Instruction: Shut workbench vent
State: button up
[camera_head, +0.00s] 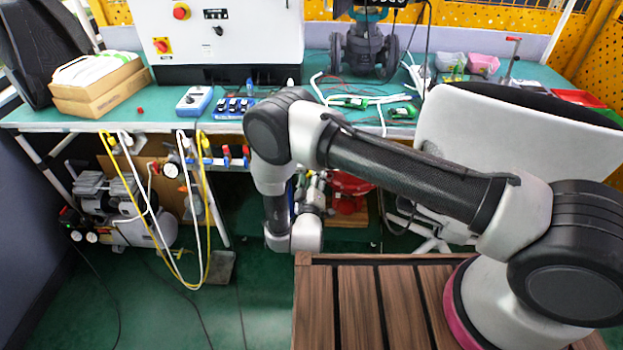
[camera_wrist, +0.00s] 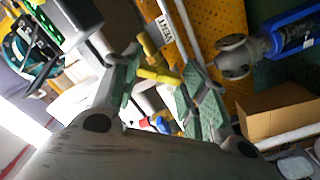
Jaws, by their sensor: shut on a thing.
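In the wrist view, a yellow handle-like fitting (camera_wrist: 157,72) lies between the fingertips of my gripper (camera_wrist: 160,82), and the jaws are shut on it. The green-padded fingers stand on either side of it. A white tag with dark lettering (camera_wrist: 165,30) is beside the fitting. In the head view, the workbench (camera_head: 345,106) has small fittings with red and blue handles (camera_head: 236,153) along its front underside. My arm hides part of this edge, and my gripper cannot be made out there. Whether the vent is open or shut cannot be told.
Yellow and white hoses (camera_head: 205,215) hang below the bench at left, near a compressor (camera_head: 115,210). A cardboard box (camera_wrist: 280,110) and a blue-bodied fitting (camera_wrist: 290,32) are right of my gripper in the wrist view. Green floor (camera_head: 180,310) is open at front left.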

jog(key=n, duration=0.4)
jog(key=shift+n, duration=1.1)
jog(key=shift+c, duration=1.2)
jog(key=shift+n, duration=1.2)
jog(key=shift+c, duration=0.2)
jog(key=shift+d, duration=0.1)
